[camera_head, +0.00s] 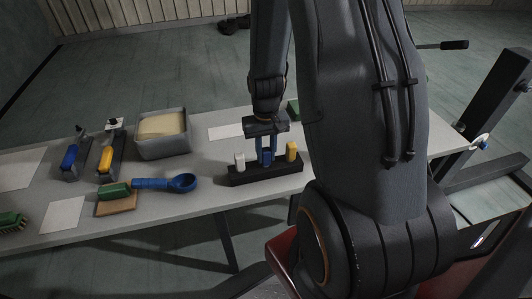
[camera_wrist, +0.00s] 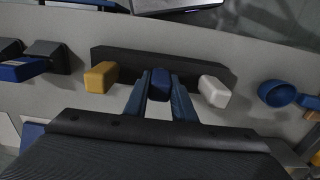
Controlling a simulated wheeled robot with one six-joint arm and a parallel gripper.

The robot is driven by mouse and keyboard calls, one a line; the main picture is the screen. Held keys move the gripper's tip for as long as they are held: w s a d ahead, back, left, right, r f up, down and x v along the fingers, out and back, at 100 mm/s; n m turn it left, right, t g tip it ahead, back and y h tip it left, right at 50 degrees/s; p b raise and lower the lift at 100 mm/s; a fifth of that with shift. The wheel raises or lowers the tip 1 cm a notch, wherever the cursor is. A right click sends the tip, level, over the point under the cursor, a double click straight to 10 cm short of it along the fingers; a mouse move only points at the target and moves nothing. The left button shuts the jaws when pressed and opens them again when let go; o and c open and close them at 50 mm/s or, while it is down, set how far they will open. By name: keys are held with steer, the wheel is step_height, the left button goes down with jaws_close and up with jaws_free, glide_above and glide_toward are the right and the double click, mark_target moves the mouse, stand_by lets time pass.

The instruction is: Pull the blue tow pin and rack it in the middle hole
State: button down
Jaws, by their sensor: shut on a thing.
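The black rack (camera_head: 237,178) stands on the table, with a white pin (camera_head: 239,160) at its left and a yellow pin (camera_head: 291,150) at its right. My gripper (camera_head: 266,152) points down over the rack's middle and is shut on the blue tow pin (camera_head: 266,156), between the other two. In the wrist view the blue pin (camera_wrist: 160,84) sits between my fingers (camera_wrist: 160,96), with the yellow pin (camera_wrist: 101,77) to the left and the white pin (camera_wrist: 214,91) to the right. The pin's lower end is hidden, so I cannot tell how deep it sits.
A blue ladle (camera_head: 182,182) and a green-handled brush (camera_head: 115,190) lie left of the rack. A grey tub (camera_head: 163,147) and blue- and yellow-handled tools (camera_head: 107,160) stand farther left. A dark metal frame (camera_head: 493,105) rises at the right. Bare tabletop lies in front of the rack.

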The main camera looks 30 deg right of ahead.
stand_by(0.3)
steer(key=c, duration=1.4)
jaws_free()
steer(key=shift+o, duration=0.3)
steer(key=shift+o, duration=0.9)
steer(key=shift+r+p, duration=1.9)
steer(key=shift+r, duration=0.4)
steer(key=shift+w+r, duration=0.1)
steer(key=shift+r, duration=0.5)
step_height(320, 180, up, 7)
steer(key=b, duration=0.1)
steer(key=shift+f+b, duration=0.2)
steer(key=shift+b, duration=0.2)
